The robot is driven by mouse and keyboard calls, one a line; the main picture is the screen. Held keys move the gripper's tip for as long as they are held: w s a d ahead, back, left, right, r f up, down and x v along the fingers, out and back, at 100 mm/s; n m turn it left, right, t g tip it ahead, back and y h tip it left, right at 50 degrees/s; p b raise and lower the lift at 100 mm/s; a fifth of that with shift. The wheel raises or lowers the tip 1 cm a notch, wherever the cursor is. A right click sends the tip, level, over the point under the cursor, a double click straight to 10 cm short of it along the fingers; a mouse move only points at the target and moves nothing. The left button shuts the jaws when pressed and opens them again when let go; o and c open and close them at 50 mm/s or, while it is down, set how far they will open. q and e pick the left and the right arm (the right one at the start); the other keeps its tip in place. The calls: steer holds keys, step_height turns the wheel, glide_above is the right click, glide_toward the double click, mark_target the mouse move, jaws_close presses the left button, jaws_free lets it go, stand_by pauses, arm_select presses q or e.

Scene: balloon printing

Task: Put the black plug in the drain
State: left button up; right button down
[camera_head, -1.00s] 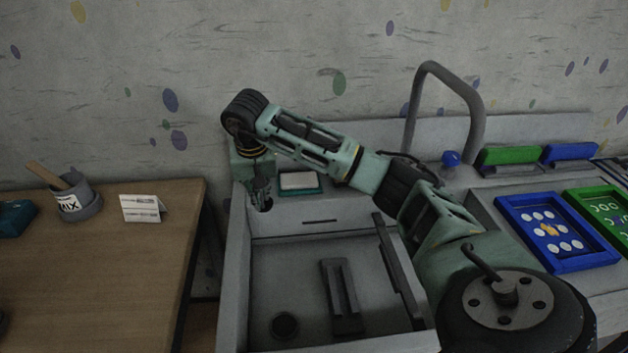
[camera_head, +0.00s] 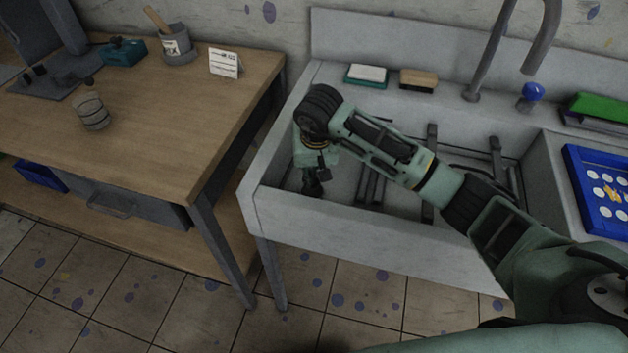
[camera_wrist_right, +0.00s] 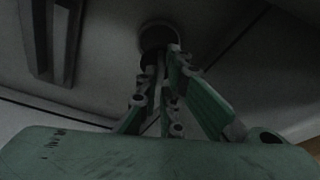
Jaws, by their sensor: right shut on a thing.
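My right gripper (camera_head: 312,190) reaches down inside the left end of the grey sink (camera_head: 262,208). In the right wrist view its fingers (camera_wrist_right: 165,62) are shut on the black plug (camera_wrist_right: 158,38), a dark round shape at the fingertips. The drain is a dark round opening in the sink floor. In the head view, the gripper and the sink's front wall hide the drain and plug. In the wrist view, plug and drain cannot be told apart, so I cannot tell whether the plug is seated. My left gripper is out of view.
Dark bars (camera_head: 372,178) lie in the sink beside the gripper. The faucet (camera_head: 490,60), a white sponge in a teal tray (camera_head: 350,78) and a wooden block (camera_head: 418,80) stand along the back ledge. A wooden table (camera_head: 180,110) stands left, across a gap.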

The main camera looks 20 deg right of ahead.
step_height(320, 180, down, 4)
steer(key=shift+s+r, duration=0.1)
steer(key=shift+r, duration=0.1)
steer(key=shift+f, duration=0.25)
steer(key=c, duration=1.9)
jaws_free()
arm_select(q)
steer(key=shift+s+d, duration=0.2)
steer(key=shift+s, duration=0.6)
arm_select(e)
steer(key=shift+r, duration=0.3)
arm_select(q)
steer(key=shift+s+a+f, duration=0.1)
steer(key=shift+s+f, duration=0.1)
arm_select(e)
steer(key=shift+v, duration=5.85)
